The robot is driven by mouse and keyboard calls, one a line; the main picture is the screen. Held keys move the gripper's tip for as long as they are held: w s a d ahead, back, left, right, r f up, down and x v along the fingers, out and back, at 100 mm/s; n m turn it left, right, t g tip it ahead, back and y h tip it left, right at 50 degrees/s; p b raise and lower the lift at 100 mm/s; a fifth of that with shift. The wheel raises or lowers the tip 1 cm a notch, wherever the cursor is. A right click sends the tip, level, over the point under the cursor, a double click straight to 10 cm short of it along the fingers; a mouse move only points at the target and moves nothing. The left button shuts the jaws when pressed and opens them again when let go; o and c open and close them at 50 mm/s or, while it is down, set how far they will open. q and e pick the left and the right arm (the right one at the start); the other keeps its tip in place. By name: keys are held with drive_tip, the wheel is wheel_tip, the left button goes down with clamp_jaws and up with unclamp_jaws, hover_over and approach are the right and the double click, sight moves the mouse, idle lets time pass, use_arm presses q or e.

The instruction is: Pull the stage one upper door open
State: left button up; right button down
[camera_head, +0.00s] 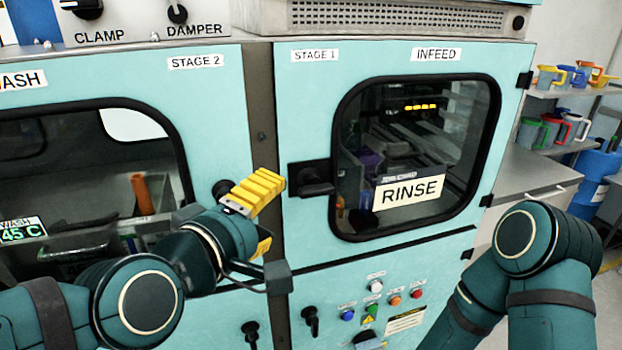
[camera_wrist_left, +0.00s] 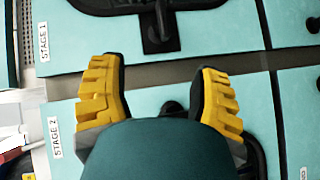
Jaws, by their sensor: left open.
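The stage one upper door (camera_head: 300,110) is a teal panel with a dark rounded window, labelled STAGE 1, INFEED and RINSE, and it looks closed. Its black handle (camera_head: 314,180) is at the door's left edge. My left gripper (camera_head: 271,212) has yellow ridged fingers and is open and empty, just left of and slightly below the handle. In the left wrist view the handle (camera_wrist_left: 160,30) is beyond the fingertips, roughly centred between the fingers and apart from them. My right arm shows at the right, but its gripper is out of view.
The STAGE 2 door (camera_head: 215,110) is at the left, beyond a grey post. A control panel with coloured buttons (camera_head: 370,308) is below the door. Shelves with jugs (camera_head: 560,130), a grey counter (camera_head: 530,170) and a blue drum (camera_head: 597,170) are at the right.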

sight(301, 187)
use_arm(q)
drive_tip(key=p+x, duration=0.1)
drive_tip(key=x, duration=1.1)
drive_tip(key=shift+w+d+f, duration=0.15)
drive_tip(key=shift+w, duration=0.2)
drive_tip(key=shift+o, duration=0.2)
clamp_jaws()
